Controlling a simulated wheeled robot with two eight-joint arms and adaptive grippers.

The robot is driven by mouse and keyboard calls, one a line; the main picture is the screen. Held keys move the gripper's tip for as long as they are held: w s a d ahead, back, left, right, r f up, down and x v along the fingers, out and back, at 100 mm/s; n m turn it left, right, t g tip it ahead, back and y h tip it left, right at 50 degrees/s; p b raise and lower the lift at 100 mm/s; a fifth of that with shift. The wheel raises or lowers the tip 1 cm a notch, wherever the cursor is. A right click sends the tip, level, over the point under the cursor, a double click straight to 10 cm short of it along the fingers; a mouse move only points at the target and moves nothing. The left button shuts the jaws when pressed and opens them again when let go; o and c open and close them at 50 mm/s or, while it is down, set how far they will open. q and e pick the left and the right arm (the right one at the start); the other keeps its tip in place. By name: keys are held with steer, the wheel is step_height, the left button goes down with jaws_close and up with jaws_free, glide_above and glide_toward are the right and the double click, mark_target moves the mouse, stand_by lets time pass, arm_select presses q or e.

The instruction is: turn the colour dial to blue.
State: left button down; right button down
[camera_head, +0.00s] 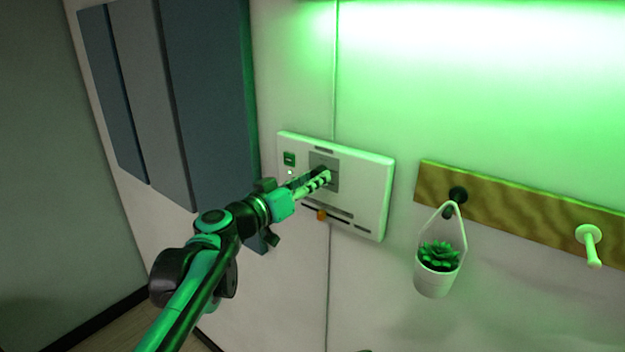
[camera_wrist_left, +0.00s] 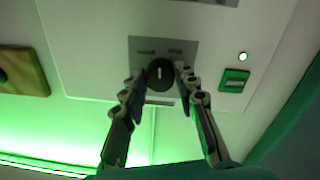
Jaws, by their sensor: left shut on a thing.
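The colour dial (camera_wrist_left: 160,75) is a round black knob with a short pale mark, in the wrist view. The mark points roughly up and down there. The dial sits on a grey square plate (camera_head: 331,161) on a white wall panel (camera_head: 372,190). My left gripper (camera_head: 322,175) reaches the plate from the left and hides the dial in the head view. In the wrist view its two fingers (camera_wrist_left: 160,74) close on the dial from both sides. The plate's small labels are too small to read. The light on the wall is green. My right gripper is not in view.
The panel also has a green switch (camera_head: 289,159), a small lit lamp (camera_wrist_left: 243,57) and an orange slider knob (camera_head: 321,214). To the right, a wooden rail (camera_head: 520,212) holds a hanging white plant pot (camera_head: 434,280) and a pale peg (camera_head: 590,240). Blue-grey wall boards (camera_head: 205,95) stand left.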

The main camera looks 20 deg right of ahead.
arm_select(q)
steer(key=m, duration=0.7)
steer(key=shift+f, duration=0.1)
steer(key=shift+y, duration=0.3)
stand_by(0.3)
steer(key=c, duration=1.2)
jaws_free()
steer(key=shift+o, duration=0.2)
steer(key=v, duration=1.2)
steer(key=shift+a, duration=0.1)
